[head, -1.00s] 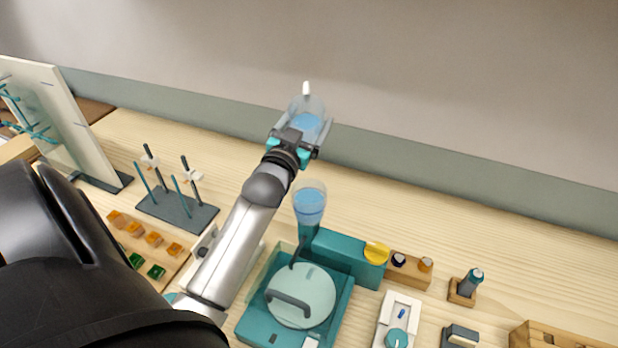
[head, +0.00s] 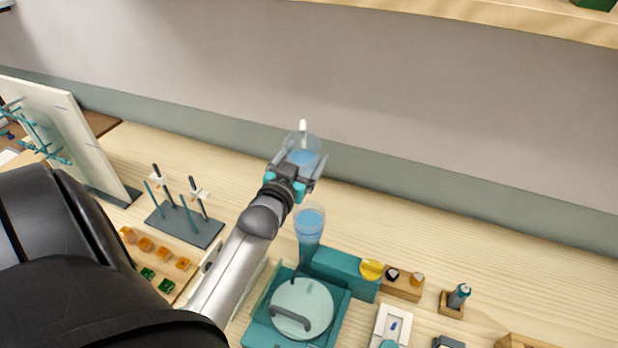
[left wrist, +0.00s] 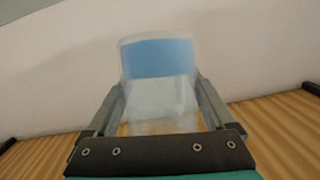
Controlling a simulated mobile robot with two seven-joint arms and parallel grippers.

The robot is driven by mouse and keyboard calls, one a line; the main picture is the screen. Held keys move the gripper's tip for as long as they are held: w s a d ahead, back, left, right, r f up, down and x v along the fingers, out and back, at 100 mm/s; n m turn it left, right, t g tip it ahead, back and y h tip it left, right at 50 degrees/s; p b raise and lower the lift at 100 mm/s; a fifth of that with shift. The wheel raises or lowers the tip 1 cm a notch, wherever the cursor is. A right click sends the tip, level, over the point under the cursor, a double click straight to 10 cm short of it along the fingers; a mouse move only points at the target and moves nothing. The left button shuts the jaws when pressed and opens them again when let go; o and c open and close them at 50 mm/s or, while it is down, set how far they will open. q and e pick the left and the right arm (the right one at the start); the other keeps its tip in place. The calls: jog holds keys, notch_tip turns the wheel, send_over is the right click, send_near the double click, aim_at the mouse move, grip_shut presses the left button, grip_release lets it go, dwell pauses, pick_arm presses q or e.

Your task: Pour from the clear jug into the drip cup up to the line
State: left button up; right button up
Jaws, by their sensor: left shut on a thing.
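The clear jug (head: 305,146) with blue liquid is held in my left gripper (head: 296,172), above the bench and behind the drip cup. In the left wrist view the jug (left wrist: 158,62) stands between the two fingers (left wrist: 160,112), with a blue band of liquid in its upper part. The clear drip cup (head: 310,222) holds blue liquid and stands at the back of the teal machine (head: 333,272). I cannot make out its line. The jug and the cup look apart, and no stream shows between them. My right gripper is not in view.
A rod stand (head: 186,226) and orange and green blocks (head: 146,243) lie left of my arm. A white upright board (head: 75,135) stands far left. A wooden block with bottles (head: 402,284) and a pen holder (head: 453,303) are at right. The back right of the bench is clear.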

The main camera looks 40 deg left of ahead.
pick_arm(q)
jog(key=r+v, duration=0.1)
jog(key=v, duration=0.6)
jog(key=shift+s+r, duration=0.2)
jog(key=shift+r, duration=0.2)
jog(key=shift+f, duration=0.1)
